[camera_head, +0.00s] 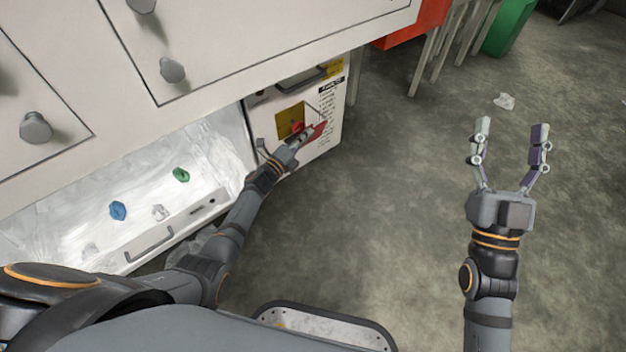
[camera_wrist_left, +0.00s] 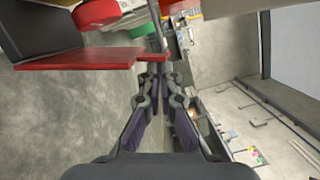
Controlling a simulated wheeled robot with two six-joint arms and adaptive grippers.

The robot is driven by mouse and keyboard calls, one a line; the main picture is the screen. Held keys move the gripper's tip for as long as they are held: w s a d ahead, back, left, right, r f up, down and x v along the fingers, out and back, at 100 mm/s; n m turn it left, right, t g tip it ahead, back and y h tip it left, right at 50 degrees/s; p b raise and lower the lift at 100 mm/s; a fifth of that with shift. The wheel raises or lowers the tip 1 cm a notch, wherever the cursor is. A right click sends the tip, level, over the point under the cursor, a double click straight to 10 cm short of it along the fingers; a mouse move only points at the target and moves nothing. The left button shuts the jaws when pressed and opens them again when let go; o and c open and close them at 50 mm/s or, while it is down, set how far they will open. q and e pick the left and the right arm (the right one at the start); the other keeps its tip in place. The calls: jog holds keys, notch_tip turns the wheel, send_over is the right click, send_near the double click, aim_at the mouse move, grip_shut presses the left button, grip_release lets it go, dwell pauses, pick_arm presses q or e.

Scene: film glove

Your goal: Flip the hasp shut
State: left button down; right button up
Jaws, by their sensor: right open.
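A red flat plate, apparently the hasp (camera_head: 319,132), stands out from the front of a white cabinet unit (camera_head: 328,104). In the left wrist view the red plate (camera_wrist_left: 95,59) lies just left of and beyond the fingertips. My left gripper (camera_head: 290,143) is close beside it, low at the unit's front; in its wrist view the fingers (camera_wrist_left: 160,82) point towards the plate's right end. I cannot tell whether they touch it or how far apart they are. My right gripper (camera_head: 511,135) is open and empty over the floor at right.
A yellow panel (camera_head: 290,120) and a red knob-like part (camera_head: 297,127) are on the unit. The floor (camera_head: 400,200) between my arms is clear.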

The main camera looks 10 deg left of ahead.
pick_arm(q)
jog(key=shift+w+a+r+n, duration=0.25)
jog(key=shift+w+a, duration=0.15)
jog(key=shift+a, duration=0.1)
jog(key=shift+w+a+r+n, duration=0.15)
jog(key=shift+w+a+r, duration=0.05)
jog(key=shift+w+a, duration=0.25)
jog(key=shift+w+a+r, duration=0.1)
jog(key=shift+a, duration=0.15)
jog(key=shift+w+a, duration=0.35)
jog(key=shift+a, duration=0.1)
jog(key=shift+w+a+r, duration=0.1)
jog(key=shift+r, duration=0.15)
pick_arm(e)
jog(key=f, duration=0.1)
jog(key=w+f+g, duration=0.1)
jog(key=f, duration=0.1)
jog(key=shift+w+d+f+m+g+h, duration=0.1)
jog(key=shift+w+f+m+g+h, duration=0.05)
jog(key=shift+w+m+g+h, duration=0.2)
pick_arm(q)
jog(key=shift+a+r, duration=0.1)
